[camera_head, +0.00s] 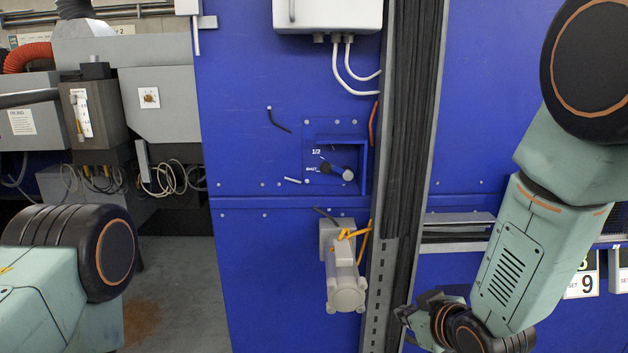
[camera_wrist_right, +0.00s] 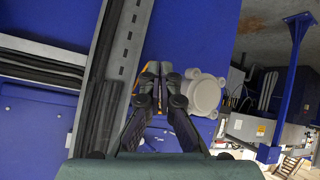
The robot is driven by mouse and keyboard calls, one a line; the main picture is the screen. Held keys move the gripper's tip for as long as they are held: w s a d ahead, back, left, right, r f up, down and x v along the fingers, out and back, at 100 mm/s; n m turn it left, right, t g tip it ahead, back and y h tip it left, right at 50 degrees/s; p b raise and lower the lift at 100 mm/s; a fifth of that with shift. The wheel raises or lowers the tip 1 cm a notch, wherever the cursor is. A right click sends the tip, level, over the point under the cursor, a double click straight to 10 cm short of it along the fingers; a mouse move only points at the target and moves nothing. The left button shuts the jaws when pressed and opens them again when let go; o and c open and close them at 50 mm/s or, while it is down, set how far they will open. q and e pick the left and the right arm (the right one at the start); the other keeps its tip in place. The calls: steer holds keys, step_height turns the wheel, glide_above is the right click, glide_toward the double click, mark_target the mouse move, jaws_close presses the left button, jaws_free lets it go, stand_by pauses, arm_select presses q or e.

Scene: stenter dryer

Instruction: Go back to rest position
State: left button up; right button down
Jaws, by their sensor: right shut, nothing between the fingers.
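My right gripper (camera_head: 416,308) is at the lower middle right of the head view, in front of the blue panel and just right of the grey cable channel. In the right wrist view, its fingers (camera_wrist_right: 161,70) come together and are shut with nothing between them. My left arm shows at the lower left of the head view, but its gripper is out of the picture.
A blue machine wall (camera_head: 270,90) carries a grey motor (camera_head: 344,280), a black-knobbed switch (camera_head: 337,170) in a recess and a white box (camera_head: 328,14). A vertical cable channel (camera_head: 408,130) stands close to my right gripper. Grey floor (camera_head: 180,290) is open at left.

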steer(key=s+d+f+m+g+h, duration=0.1)
steer(key=s+d+f+m+g, duration=0.1)
steer(key=s+f, duration=0.5)
steer(key=s+d+f+m+g, duration=0.2)
steer(key=s+f+g, duration=0.2)
steer(key=s, duration=1.3)
steer(key=s+d+f+m+g+h, duration=0.1)
steer(key=s+f+g, duration=0.3)
steer(key=s+f, duration=0.7)
steer(key=shift+s+d+m+h, duration=0.3)
steer(key=shift+s+d+m, duration=0.1)
steer(key=shift+s+m, duration=0.25)
steer(key=shift+f, duration=0.1)
